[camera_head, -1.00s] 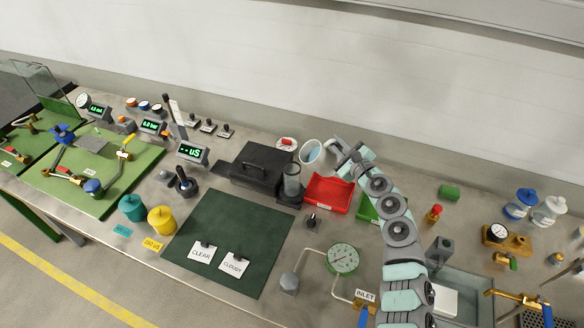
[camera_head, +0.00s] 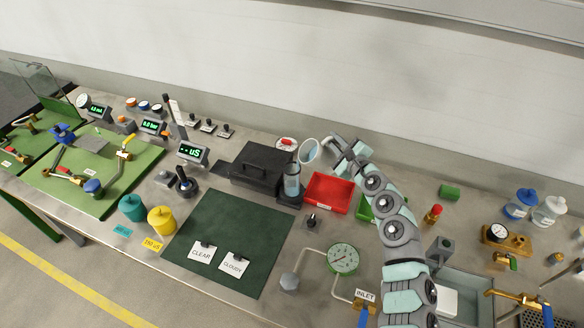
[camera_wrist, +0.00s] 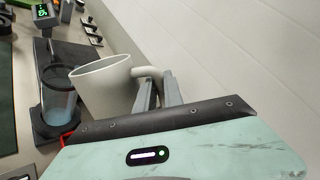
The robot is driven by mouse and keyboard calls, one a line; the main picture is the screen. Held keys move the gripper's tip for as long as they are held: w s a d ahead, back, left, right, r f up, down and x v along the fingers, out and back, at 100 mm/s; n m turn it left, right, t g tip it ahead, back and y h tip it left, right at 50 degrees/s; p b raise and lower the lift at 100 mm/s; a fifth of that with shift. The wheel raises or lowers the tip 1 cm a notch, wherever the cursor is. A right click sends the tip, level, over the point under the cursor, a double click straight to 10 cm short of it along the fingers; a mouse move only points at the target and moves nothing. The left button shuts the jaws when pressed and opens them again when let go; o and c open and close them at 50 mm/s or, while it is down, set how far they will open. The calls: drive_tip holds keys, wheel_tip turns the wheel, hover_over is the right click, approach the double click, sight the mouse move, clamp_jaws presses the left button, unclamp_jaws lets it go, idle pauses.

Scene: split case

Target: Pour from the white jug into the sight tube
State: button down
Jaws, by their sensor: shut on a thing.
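The white jug (camera_head: 310,152) is held in the air by my gripper (camera_head: 346,146), tilted left with its mouth toward the sight tube. In the wrist view the jug (camera_wrist: 103,88) is large, and my gripper (camera_wrist: 160,88) is shut on its handle. The sight tube (camera_head: 292,180) is a clear upright cylinder on a dark base, just below and left of the jug. It holds pale bluish liquid and also shows in the wrist view (camera_wrist: 58,98). The jug's rim is above and beside the tube; I cannot make out a stream between them.
A black lidded box (camera_head: 262,163) stands left of the tube. A red tray (camera_head: 328,193) and a green tray (camera_head: 366,208) lie to the right, beneath my arm. A dark green mat (camera_head: 225,240) with two label cards is in front. A pale wall (camera_head: 300,70) rises behind.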

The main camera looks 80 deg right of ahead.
sight(328, 138)
drive_tip(key=shift+w+a+r+n+g, duration=0.15)
drive_tip(key=shift+w+r+n+g, duration=0.2)
drive_tip(key=shift+r+n, duration=0.35)
idle(1.1)
drive_tip(key=shift+w+a+r+n, duration=0.2)
drive_tip(key=shift+w+r+n, duration=0.15)
drive_tip(key=shift+r+n, duration=0.1)
drive_tip(key=shift+w+a+r+n, duration=0.15)
drive_tip(key=shift+w+r+n, duration=0.2)
drive_tip(key=shift+r, duration=0.1)
idle(2.3)
drive_tip(key=shift+g, duration=0.25)
drive_tip(key=shift+s+d+f+m, duration=0.4)
drive_tip(key=shift+s+f+m, duration=0.3)
drive_tip(key=shift+s+m, duration=0.2)
drive_tip(key=shift+f+m+t, duration=0.3)
drive_tip(key=shift+f+t, duration=0.1)
drive_tip(key=shift+f, duration=0.05)
drive_tip(key=s+d+f+m+t, duration=0.2)
drive_tip(key=s+d+f+m, duration=0.1)
drive_tip(key=s+f+m, duration=0.4)
wheel_tip(328, 138, down, 4)
drive_tip(key=shift+d+r+m+h, duration=0.25)
drive_tip(key=shift+d+m+h, duration=0.15)
drive_tip(key=shift+m, duration=0.6)
drive_tip(key=shift+f, duration=0.1)
